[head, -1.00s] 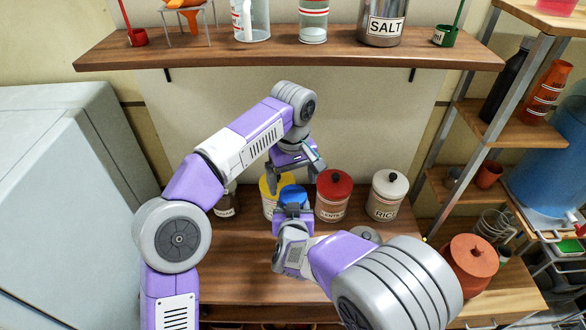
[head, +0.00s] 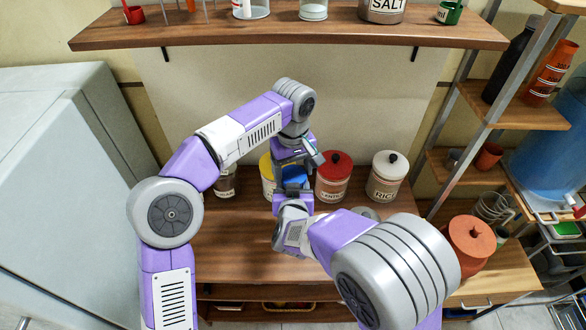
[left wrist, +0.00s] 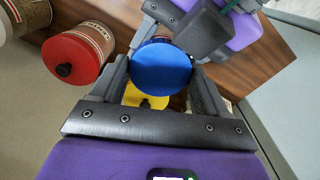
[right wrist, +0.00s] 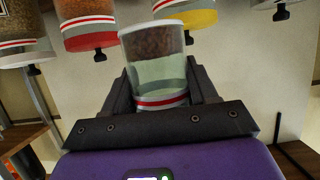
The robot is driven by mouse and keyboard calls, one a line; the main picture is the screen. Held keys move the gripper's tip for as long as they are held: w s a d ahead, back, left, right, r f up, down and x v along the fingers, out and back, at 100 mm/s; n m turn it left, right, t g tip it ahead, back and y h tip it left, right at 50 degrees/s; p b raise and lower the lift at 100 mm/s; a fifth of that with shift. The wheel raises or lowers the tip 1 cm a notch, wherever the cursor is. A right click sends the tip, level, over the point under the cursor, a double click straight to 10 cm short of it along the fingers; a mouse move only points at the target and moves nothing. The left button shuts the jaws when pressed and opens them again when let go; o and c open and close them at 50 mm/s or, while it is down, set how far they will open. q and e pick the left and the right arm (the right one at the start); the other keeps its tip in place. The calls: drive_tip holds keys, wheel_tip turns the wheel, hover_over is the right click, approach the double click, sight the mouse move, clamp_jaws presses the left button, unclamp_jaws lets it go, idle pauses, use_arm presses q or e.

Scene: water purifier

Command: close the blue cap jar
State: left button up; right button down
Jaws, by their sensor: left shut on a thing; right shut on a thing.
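The blue cap (head: 294,173) shows partly between my two grippers in the head view. In the left wrist view the round blue cap (left wrist: 160,68) sits between the fingers of my left gripper (left wrist: 160,85), which is shut on it. My left gripper (head: 297,166) comes from above in the head view. My right gripper (head: 292,194) is just in front and below. In the right wrist view it is shut on a clear jar (right wrist: 155,58) with brown contents and a red-and-white band. How the cap sits on the jar's rim is hidden.
A yellow-lidded jar (head: 267,182) stands close behind and left, a red-lidded jar (head: 333,180) close right, a white-lidded jar (head: 387,178) further right. A shelf (head: 290,34) hangs above. The wooden counter (head: 235,255) is clear at front left.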

use_arm(q)
drive_tip(key=shift+c, duration=0.5)
drive_tip(key=m, duration=1.3)
drive_tip(key=o, duration=1.1)
drive_tip(key=shift+o, duration=0.3)
drive_tip(key=shift+s+d, duration=0.15)
drive_tip(key=shift+r, duration=0.1)
